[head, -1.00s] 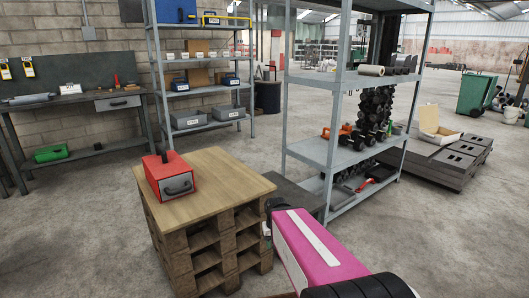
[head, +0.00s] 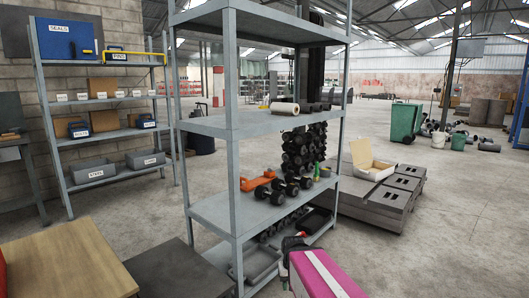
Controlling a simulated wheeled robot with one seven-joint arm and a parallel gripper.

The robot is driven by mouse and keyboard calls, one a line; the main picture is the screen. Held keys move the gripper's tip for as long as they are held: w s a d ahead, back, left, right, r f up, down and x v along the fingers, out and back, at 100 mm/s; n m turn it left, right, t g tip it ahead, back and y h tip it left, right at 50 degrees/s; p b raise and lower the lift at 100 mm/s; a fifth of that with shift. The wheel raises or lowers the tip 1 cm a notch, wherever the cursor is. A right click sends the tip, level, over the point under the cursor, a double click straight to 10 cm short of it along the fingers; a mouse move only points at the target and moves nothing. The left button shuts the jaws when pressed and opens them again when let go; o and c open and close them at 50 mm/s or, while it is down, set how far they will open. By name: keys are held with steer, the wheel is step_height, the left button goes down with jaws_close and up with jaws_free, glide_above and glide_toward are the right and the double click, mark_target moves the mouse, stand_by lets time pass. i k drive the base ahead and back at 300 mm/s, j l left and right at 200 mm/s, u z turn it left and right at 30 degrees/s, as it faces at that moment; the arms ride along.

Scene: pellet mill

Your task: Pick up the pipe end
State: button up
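I cannot tell for sure which thing is the pipe end. Short dark cylinders (head: 319,106) stand on the upper board of the near grey shelf, beside a beige roll (head: 284,107). A small grey round piece (head: 325,171) lies on the board below, at the right end of the dumbbells. My gripper (head: 291,245) shows only in part at the bottom, beyond my pink arm link, in front of the shelf's lower right part. Its fingers are too small and hidden to read.
The near grey shelf (head: 209,125) also holds an orange tool (head: 258,182) and several dumbbells (head: 296,187). A wooden tabletop (head: 62,268) is at lower left. Grey slabs (head: 372,206) bear an open carton (head: 372,166). Open floor lies at the right.

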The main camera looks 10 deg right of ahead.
mark_target(306, 108)
steer(key=i+l, duration=0.15)
steer(key=l, duration=0.2)
steer(key=i+l, duration=0.2)
steer(key=i+l+z, duration=0.1)
steer(key=l, duration=0.35)
steer(key=i+u, duration=0.1)
steer(key=u, duration=1.4)
steer(key=z, duration=1.5)
steer(key=i+l, duration=0.2)
steer(key=l, duration=0.2)
